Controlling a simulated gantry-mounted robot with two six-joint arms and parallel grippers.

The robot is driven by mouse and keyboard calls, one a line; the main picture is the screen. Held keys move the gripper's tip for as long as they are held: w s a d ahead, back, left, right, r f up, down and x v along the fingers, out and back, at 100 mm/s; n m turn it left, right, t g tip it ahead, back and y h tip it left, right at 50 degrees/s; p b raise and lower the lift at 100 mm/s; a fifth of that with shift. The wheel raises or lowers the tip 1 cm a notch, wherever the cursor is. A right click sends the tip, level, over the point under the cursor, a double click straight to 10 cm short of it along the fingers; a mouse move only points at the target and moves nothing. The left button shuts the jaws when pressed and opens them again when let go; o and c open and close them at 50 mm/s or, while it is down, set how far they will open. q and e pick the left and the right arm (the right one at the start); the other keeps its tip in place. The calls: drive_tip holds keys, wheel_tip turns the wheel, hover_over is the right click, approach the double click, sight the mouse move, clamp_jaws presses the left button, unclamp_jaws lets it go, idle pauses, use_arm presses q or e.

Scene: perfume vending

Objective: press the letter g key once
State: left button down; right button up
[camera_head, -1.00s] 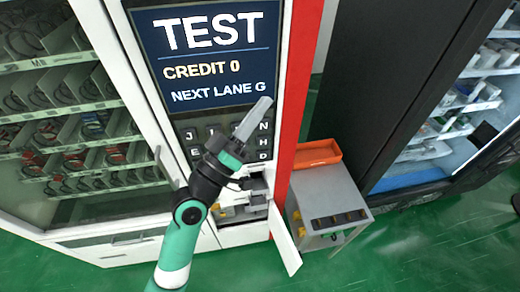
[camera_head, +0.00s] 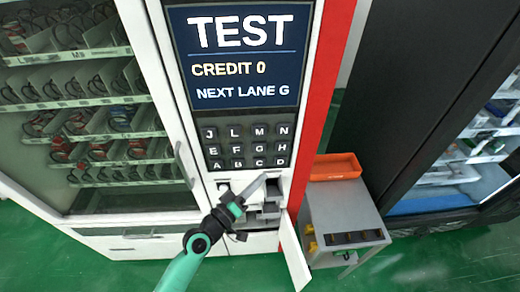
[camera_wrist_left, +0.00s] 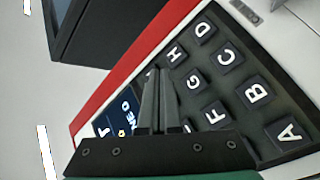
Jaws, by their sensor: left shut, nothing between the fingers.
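The G key (camera_head: 257,148) is a dark square key in the middle row of the keypad (camera_head: 247,146), between F and H. It also shows in the left wrist view (camera_wrist_left: 193,80), just right of the fingers. My left gripper (camera_head: 262,178) is shut and empty. In the head view its tips appear just below the bottom key row, and all the keys are uncovered. In the left wrist view the gripper (camera_wrist_left: 158,76) points toward the keypad and hides some keys beside G and H. No contact with a key can be made out. My right gripper is out of view.
The screen (camera_head: 245,55) above the keypad reads TEST, CREDIT 0, NEXT LANE G. Below the keypad is an opening with an open white flap (camera_head: 296,250). A grey cart (camera_head: 343,215) with an orange tray (camera_head: 336,167) stands to the right. A glass-fronted cabinet is at left.

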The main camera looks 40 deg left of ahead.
sight(266, 148)
use_arm(q)
drive_tip(key=shift+w+a+b, duration=1.15)
drive_tip(key=shift+w+a, duration=0.35)
drive_tip(key=shift+a, duration=0.15)
drive_tip(key=shift+w+a+b, duration=1.1)
drive_tip(key=shift+w+a, duration=0.35)
drive_tip(key=shift+a, duration=0.2)
drive_tip(key=shift+w+a+b, duration=0.25)
drive_tip(key=shift+a+b, duration=0.05)
drive_tip(key=shift+b, duration=0.1)
